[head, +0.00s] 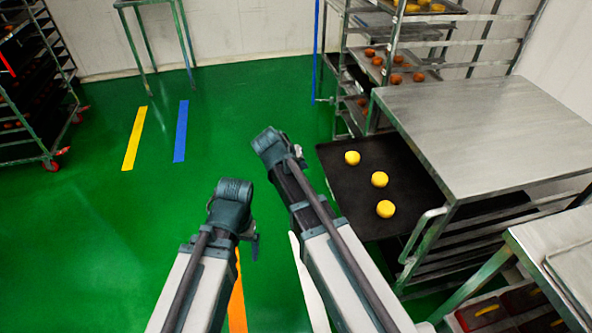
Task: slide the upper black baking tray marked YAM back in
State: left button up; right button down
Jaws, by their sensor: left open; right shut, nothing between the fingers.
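A black baking tray (347,188) sticks out to the left from the rack under a steel top (490,125). Three round yellow pieces (379,179) lie on it. No YAM mark is readable. My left gripper (250,240) is low at the front, left of the tray and apart from it; its fingers are mostly hidden behind the wrist, and it is open. My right gripper (268,143) is closer, left of the tray's far-left corner, with a gap of green floor between in this view. It is shut and empty, its fingertips hardly visible.
The rack's curved handle (425,235) and front post stand beside the tray's near edge. A second steel table (560,262) is at the lower right. A tall rack (395,60) with trays stands behind. Another rack (35,90) is at the far left.

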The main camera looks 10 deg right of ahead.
pick_arm(q)
jog(key=shift+f, duration=0.25)
pick_arm(e)
jog(key=shift+w+d+f, duration=0.1)
jog(key=shift+d+f, duration=0.05)
jog(key=shift+d, duration=0.95)
jog(key=shift+w+d+f, duration=0.1)
jog(key=shift+d, duration=0.95)
send_near(366, 159)
jog(key=x, duration=0.5)
jog(key=shift+d, duration=0.15)
jog(key=shift+a, duration=0.2)
